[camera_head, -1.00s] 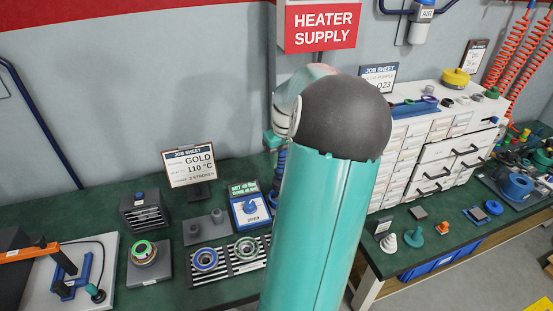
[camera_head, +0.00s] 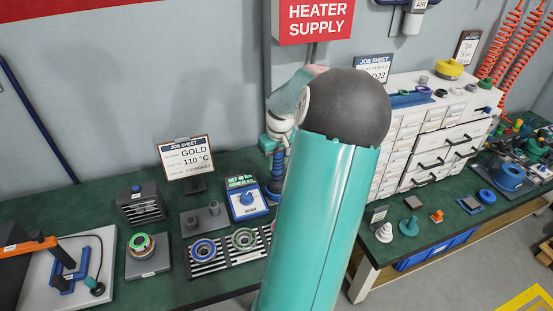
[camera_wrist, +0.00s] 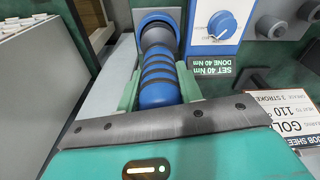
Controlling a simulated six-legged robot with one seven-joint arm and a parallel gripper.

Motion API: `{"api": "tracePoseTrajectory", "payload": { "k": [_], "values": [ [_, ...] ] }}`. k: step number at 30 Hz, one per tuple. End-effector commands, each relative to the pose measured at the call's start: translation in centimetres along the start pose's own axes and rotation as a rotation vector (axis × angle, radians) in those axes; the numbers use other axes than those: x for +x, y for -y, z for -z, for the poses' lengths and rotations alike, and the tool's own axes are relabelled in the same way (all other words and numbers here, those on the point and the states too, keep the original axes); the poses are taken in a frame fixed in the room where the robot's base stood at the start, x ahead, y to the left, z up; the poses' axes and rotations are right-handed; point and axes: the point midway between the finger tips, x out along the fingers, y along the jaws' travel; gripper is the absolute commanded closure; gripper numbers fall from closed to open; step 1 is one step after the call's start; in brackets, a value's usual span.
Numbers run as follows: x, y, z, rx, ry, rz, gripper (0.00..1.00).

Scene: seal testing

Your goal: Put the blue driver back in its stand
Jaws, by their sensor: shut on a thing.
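The blue driver (camera_wrist: 160,75) has dark bands and lies between the two pale green fingers of my gripper (camera_wrist: 158,88) in the wrist view. Its far end has a dark collar and a blue ring. In the head view the driver (camera_head: 277,172) hangs roughly upright under my gripper (camera_head: 271,144), just right of the blue torque unit (camera_head: 246,203). The wrist view shows this unit (camera_wrist: 215,25) with its dial and a sign reading SET 40 Nm, DONE 40 Nm.
A job sheet (camera_head: 186,160) reads GOLD, 110 °C. A grey block with two pegs (camera_head: 205,219) and a striped plate with two rings (camera_head: 222,262) stand left of my arm. White drawers (camera_head: 413,160) stand at right.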

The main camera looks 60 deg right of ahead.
Motion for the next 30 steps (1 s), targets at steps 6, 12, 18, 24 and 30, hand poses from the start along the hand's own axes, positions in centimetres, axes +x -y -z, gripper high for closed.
{"api": "tracePoseTrajectory", "payload": {
  "k": [6,12,18,24,30],
  "values": [
    [0.02,0.00,0.04,0.000,-0.001,-0.001,0.92],
    [0.56,0.03,-0.03,0.000,-0.001,0.000,0.92],
    [0.75,0.01,-0.07,0.000,-0.001,0.000,0.41],
    [0.77,0.02,-0.10,0.000,0.000,0.000,0.39],
    [0.42,0.01,-0.06,0.001,0.000,0.000,0.39]
  ]
}}
